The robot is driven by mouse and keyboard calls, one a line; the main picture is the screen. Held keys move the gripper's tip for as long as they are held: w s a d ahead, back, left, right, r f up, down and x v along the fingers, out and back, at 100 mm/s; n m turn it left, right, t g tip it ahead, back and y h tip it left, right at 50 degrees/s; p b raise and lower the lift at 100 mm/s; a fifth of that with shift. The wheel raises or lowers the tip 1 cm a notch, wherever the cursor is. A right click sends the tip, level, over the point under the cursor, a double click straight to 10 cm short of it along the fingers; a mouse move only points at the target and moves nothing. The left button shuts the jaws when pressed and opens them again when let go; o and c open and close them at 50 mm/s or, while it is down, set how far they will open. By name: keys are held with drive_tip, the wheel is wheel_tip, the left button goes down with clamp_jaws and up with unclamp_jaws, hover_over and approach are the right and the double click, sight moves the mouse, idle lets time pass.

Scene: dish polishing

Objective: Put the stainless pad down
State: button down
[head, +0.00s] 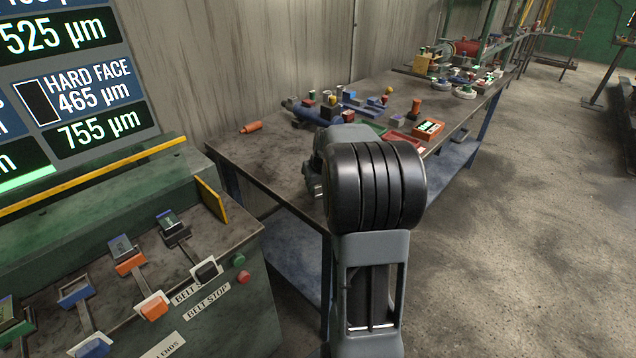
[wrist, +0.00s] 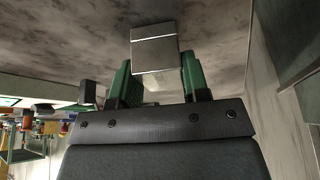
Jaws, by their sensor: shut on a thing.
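The stainless pad (wrist: 154,52) is a small grey metallic block in the wrist view. My gripper (wrist: 156,78) has green fingers on both sides of the pad and is shut on it. The pad shows against the worn grey-brown tabletop (wrist: 65,45); whether it touches the surface I cannot tell. In the head view my own arm covers the pad and most of the gripper, over the near part of the workbench (head: 265,160).
An orange cylinder (head: 251,127) lies near the bench's back left edge. A green control console (head: 230,300) with levers is at left. The bench's near left part is mostly bare.

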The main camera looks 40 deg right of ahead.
drive_tip(key=c, duration=1.1)
unclamp_jaws()
drive_tip(key=shift+f, duration=0.2)
drive_tip(key=o, duration=0.5)
drive_tip(key=shift+r, duration=0.1)
